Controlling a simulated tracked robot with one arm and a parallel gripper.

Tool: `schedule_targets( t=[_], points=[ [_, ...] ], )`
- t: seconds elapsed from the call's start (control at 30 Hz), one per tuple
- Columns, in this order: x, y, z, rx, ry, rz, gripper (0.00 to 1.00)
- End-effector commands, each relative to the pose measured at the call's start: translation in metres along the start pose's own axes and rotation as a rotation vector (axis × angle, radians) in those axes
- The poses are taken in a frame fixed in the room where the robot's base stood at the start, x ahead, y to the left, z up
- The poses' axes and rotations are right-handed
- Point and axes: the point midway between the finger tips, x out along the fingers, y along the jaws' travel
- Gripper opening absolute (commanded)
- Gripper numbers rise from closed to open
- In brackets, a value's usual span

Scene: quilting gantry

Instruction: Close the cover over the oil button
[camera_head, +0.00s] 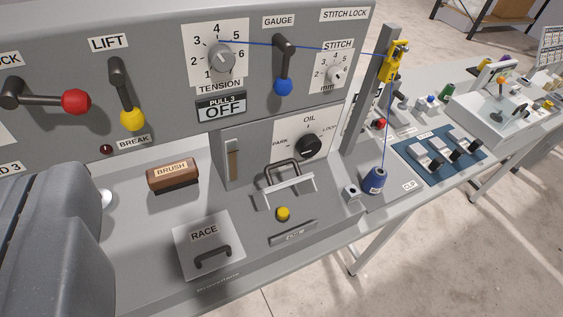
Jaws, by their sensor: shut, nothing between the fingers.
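The small yellow oil button (283,214) stands uncovered on the grey machine bed, below the OIL dial (309,146). Just behind it is a pale cover (287,191) with a dark loop handle (283,170). The cover appears raised, standing up at the back of the button rather than lying over it. A grey label plate (294,233) lies in front of the button, its text too small to read. My gripper's fingers do not show in this view. A large grey rounded part of mine fills the lower left.
A RACE plate (209,243) with a dark handle lies left of the button, with a brown brush (173,174) behind it. A blue thread spool (374,180) stands to the right, its thread running upward. The control panel (155,72) with levers rises behind.

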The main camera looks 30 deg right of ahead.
Motion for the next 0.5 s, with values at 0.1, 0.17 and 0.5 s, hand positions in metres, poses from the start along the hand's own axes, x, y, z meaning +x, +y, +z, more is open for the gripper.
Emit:
schedule_targets(
  t=[0.1,0.17,0.5],
  points=[
    [0.000,0.000,0.000,0.000,0.000,0.000,0.00],
    [0.002,0.002,-0.001,0.000,-0.002,0.004,0.00],
    [0.078,0.080,-0.005,-0.034,-0.071,0.191,0.00]
  ],
)
